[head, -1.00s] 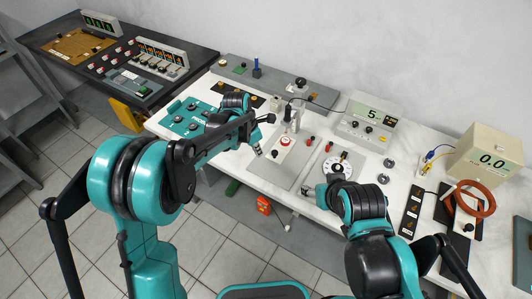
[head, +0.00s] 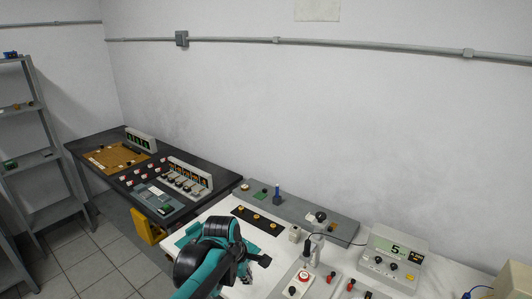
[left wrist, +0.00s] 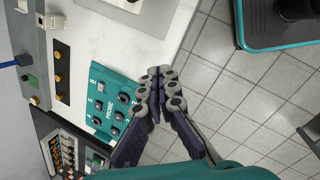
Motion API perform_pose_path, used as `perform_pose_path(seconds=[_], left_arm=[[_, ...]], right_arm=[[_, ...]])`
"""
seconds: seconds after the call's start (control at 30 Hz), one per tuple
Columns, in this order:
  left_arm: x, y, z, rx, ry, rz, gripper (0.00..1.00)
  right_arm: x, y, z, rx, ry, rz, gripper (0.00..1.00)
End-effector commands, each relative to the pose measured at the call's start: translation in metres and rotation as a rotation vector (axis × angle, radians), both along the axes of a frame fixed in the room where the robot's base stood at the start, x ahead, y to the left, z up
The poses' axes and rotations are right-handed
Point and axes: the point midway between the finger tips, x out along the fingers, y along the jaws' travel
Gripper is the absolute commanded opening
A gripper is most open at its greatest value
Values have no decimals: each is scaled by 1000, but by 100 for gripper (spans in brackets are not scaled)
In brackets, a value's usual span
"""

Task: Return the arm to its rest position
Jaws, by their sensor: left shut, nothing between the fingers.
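My left arm shows in the head view at the bottom, left of the middle, its teal and black links over the front of the white bench (head: 240,290). My left gripper (head: 248,276) is small and partly cut off there. In the left wrist view the left gripper (left wrist: 162,73) is shut and empty, its fingertips together. It hangs beside a teal panel with black knobs (left wrist: 112,105), over the bench edge and tiled floor as seen from the wrist. My right arm and gripper are out of view.
A grey raised shelf (head: 300,212) lies behind. A black table (head: 88,159) with panels and a metal rack (head: 40,150) stand left.

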Motion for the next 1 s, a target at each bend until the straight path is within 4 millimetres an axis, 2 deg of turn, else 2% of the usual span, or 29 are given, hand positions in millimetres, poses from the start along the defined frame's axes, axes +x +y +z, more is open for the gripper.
perform_pose_path(seconds=[0.03,0.23,0.4,0.5,0.7,1.0], left_arm=[[-18,15,9,39,-51,-100,0],[-77,64,27,252,-243,-550,0],[-126,97,23,478,-359,-916,0],[-148,110,16,600,-397,-1095,0],[-170,124,5,752,-423,-1303,0],[-173,125,4,777,-426,-1340,0]], right_arm=[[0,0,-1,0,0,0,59],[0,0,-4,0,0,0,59],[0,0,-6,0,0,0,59],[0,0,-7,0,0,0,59],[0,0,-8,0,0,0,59],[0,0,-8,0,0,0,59]])
